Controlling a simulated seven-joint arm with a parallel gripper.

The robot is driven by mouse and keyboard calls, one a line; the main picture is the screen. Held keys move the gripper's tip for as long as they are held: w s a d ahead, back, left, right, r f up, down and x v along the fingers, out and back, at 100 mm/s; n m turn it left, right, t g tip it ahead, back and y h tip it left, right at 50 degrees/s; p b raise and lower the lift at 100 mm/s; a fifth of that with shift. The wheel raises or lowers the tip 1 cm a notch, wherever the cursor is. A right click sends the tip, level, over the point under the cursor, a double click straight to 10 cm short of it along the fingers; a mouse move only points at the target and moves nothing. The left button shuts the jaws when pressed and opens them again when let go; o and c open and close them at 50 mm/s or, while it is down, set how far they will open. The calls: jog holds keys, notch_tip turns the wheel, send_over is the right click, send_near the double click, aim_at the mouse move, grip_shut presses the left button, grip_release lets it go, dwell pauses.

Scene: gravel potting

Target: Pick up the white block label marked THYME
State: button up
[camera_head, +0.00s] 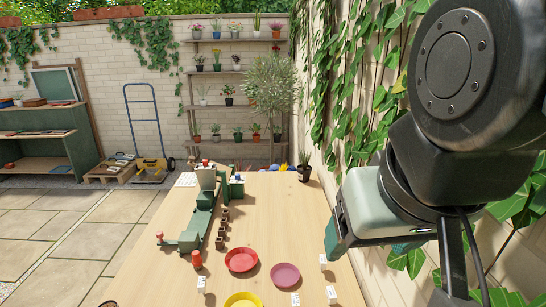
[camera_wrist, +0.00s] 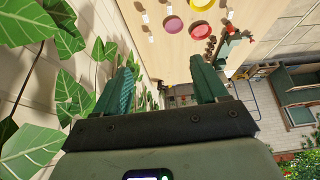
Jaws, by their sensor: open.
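Several small white block labels stand near the front of the wooden table. In the head view one (camera_head: 322,262) is right of the plates, one (camera_head: 331,295) is at the front right, one (camera_head: 295,299) is at the front edge, and one (camera_head: 201,283) is at the left. Their lettering is too small to read, so I cannot tell which is THYME. White blocks also show at the top of the wrist view (camera_wrist: 145,18). My gripper (camera_wrist: 163,75) is open and empty, above the table's right side, apart from the blocks.
A red plate (camera_head: 241,260), a pink plate (camera_head: 285,275) and a yellow plate (camera_head: 243,300) lie among the labels. A green machine (camera_head: 203,213) with small brown pots (camera_head: 222,229) stands at the left. An ivy-covered brick wall (camera_head: 345,110) rises close to the right.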

aim_at(320, 258)
jog(key=w+d+r+n+g+h, duration=0.1)
jog(key=w+n+g, duration=0.25)
jog(key=w, duration=0.95)
jog(key=w+f+n+g+h, duration=0.1)
jog(key=w+f+n+h, duration=0.1)
jog(key=w+f, duration=0.35)
jog(key=w+f+n+g+h, duration=0.2)
jog(key=w+f, duration=0.1)
jog(key=w, duration=0.6)
jog(key=w+a+f+n+h, duration=0.1)
jog(key=w+f+n+h, duration=0.1)
jog(key=f, duration=0.8)
jog(key=w+a+f+n+h, duration=0.2)
jog(key=w+f+n+h, duration=0.1)
jog(key=f, duration=0.7)
jog(key=w+a+f+n+h, duration=0.2)
jog(key=w+f+n+h, duration=0.1)
jog(key=f, duration=0.7)
jog(key=shift+w+n, duration=0.55)
jog(key=shift+w, duration=0.4)
jog(key=shift+h, duration=0.3)
jog(key=x, duration=0.4)
jog(key=shift+s+d+f, duration=0.1)
jog(key=shift+d+f, duration=0.05)
jog(key=shift+d, duration=0.15)
jog(key=shift+x, duration=3.05)
jog(key=shift+f, duration=0.1)
